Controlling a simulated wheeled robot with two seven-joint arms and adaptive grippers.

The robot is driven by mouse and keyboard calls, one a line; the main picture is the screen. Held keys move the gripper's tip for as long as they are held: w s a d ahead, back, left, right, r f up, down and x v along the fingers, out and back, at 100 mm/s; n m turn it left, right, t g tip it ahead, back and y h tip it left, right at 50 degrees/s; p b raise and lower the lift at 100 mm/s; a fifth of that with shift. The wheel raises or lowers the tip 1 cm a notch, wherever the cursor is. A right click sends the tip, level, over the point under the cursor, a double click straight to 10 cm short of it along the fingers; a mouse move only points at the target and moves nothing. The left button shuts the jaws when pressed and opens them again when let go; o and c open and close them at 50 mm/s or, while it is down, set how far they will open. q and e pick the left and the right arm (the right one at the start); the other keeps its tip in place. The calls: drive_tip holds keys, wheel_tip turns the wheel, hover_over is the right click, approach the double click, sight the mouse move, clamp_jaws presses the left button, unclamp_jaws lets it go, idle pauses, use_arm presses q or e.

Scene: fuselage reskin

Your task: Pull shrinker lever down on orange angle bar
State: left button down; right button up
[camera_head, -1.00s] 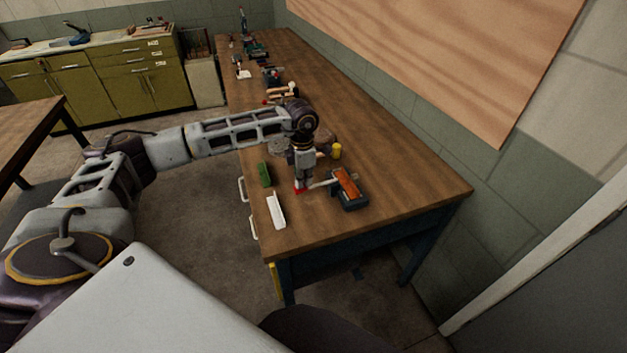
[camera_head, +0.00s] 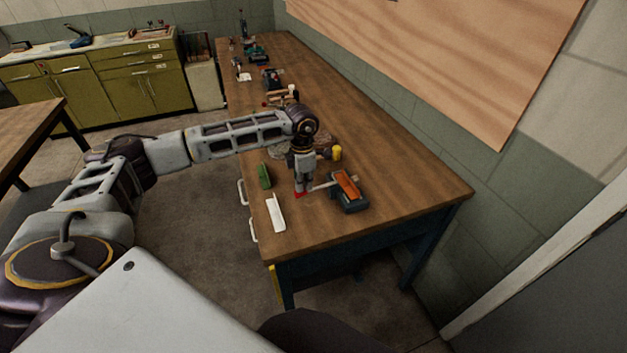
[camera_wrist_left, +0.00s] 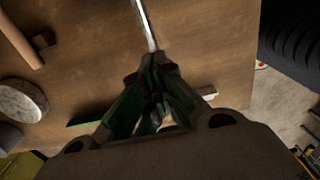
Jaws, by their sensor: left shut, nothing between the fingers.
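The shrinker (camera_head: 349,205) is a dark teal tool near the front end of the wooden bench. The orange angle bar (camera_head: 347,184) lies on top of it. Its pale metal lever (camera_head: 323,186) sticks out left, low over the bench, towards my left gripper (camera_head: 302,190). A bit of red shows at the fingertips. My left gripper points down and is shut with nothing between its fingers. In the left wrist view, the lever (camera_wrist_left: 144,24) runs up from the closed fingertips (camera_wrist_left: 157,98). I cannot tell whether they touch it. My right gripper is out of view.
A green block (camera_head: 264,175) and a white angle piece (camera_head: 276,212) lie left of the gripper near the bench edge. A yellow cylinder (camera_head: 337,153) stands behind the shrinker. The bench's right front is bare.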

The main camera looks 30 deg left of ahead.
use_arm(q)
drive_tip(key=shift+r, duration=0.45)
drive_tip(key=shift+r+p, duration=0.65)
drive_tip(key=shift+r, duration=0.2)
drive_tip(key=shift+r+p, duration=0.7)
drive_tip(key=shift+r, duration=0.7)
wheel_tip(320, 180, up, 5)
drive_tip(key=shift+f+p, duration=0.1)
drive_tip(key=shift+p, duration=1.1)
